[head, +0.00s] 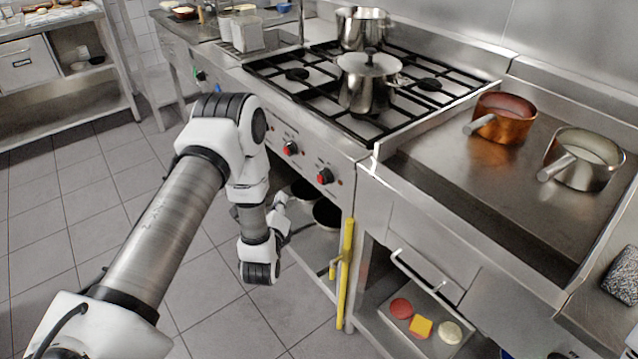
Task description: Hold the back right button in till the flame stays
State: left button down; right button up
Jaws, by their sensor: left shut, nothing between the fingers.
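The gas stove (362,147) has black grates and a steel front panel with red-centred knobs, one (291,148) left of another (325,176). Small marks beside the knobs are too small to tell as buttons. My left gripper (281,202) is shut and empty, small and partly hidden by my wrist, below the knob panel. My right gripper is not in view.
A yellow upright bar (345,275) stands at the stove's right front edge. Right of the stove, a steel top holds a copper pan (503,117) and a steel saucepan (583,160). An open drawer holds red, yellow and pale items. Tiled floor is open at left.

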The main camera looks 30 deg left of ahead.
aim_at(320, 180)
pick_arm(q)
jog(key=w+d+b, duration=0.3)
jog(key=w, duration=0.5)
jog(key=shift+d+r+b, duration=0.15)
jog(key=shift+d+b, duration=0.15)
jog(key=shift+b, duration=0.05)
dwell(1.2)
jog(key=shift+w+d, duration=0.15)
jog(key=shift+w, duration=0.15)
